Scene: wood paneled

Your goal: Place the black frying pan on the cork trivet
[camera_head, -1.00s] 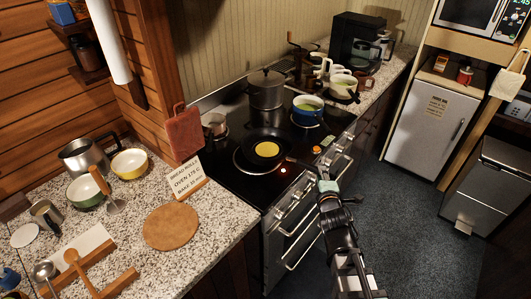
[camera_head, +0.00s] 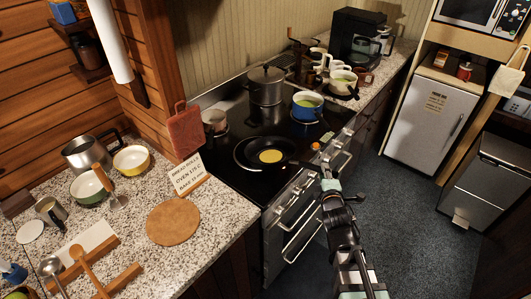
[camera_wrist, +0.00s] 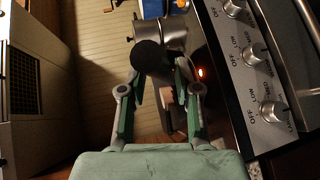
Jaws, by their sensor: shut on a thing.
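The black frying pan (camera_head: 248,152) with a round yellow food piece (camera_head: 270,156) in it is over the front of the stove in the head view. It looks level and seems slightly above the cooktop, though the gap is hard to see. My gripper (camera_head: 325,171) is shut on the pan's handle (camera_head: 302,163) at the stove's front edge. In the wrist view, my gripper (camera_wrist: 158,100) has its green-padded fingers around a dark handle. The cork trivet (camera_head: 173,222) lies bare and flat on the granite counter to the left of the stove.
A leaning sign card (camera_head: 188,176) stands between trivet and stove. A grey pot (camera_head: 266,88) and a blue pot (camera_head: 307,106) stand behind the pan. Bowls, a steel jug (camera_head: 88,153) and wooden utensils (camera_head: 88,273) crowd the counter's left. Stove knobs (camera_wrist: 257,52) are close beside my gripper.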

